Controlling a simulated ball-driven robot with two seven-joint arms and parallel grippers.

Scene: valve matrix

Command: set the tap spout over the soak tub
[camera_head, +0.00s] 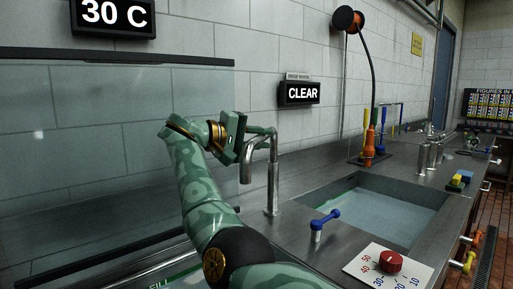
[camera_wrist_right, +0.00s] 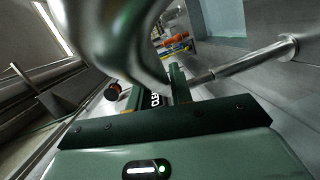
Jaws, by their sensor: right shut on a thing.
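The silver tap stands on the steel counter, its post (camera_head: 272,185) upright. Its spout (camera_head: 246,170) points left and down, above the counter left of the right-hand basin. My right gripper (camera_head: 263,132) is shut on the upper part of the tap, near the bend. In the right wrist view the tap's post (camera_wrist_right: 245,64) runs to its round base, and a blurred curved metal part fills the upper middle. A water-filled basin (camera_head: 345,190) is set into the counter at the right; no readable label shows whether it is the soak tub. My left gripper is not in view.
A blue lever (camera_head: 325,220) and a red dial (camera_head: 391,261) on a white plate sit in front of the basin. A glass panel (camera_head: 90,150) stands at the left. A "CLEAR" sign (camera_head: 300,93) hangs on the wall.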

